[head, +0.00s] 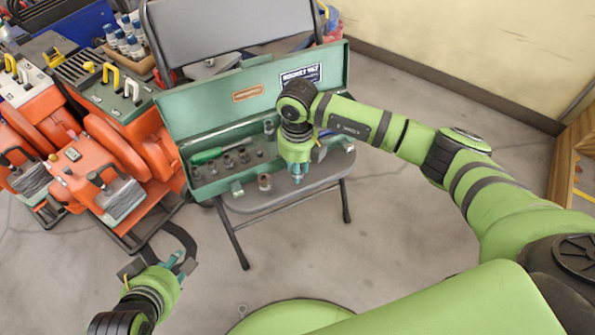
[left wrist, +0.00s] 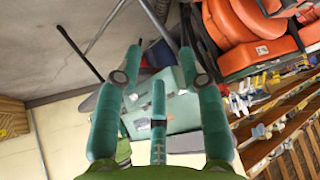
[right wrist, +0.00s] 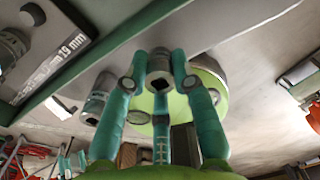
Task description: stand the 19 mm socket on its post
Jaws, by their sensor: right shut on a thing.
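My right gripper (head: 297,177) is shut on a grey metal socket (right wrist: 160,62), with its square drive hole showing in the right wrist view. The held socket's size cannot be read. My left gripper (head: 172,264) is open and empty, low at the left, away from the box.
Several sockets (head: 228,160) and a green-handled tool (head: 207,156) lie in the box. Another socket (head: 264,182) stands on the dark chair seat (head: 285,193), outside the box. Orange machines (head: 100,180) crowd the left. Floor on the right is clear.

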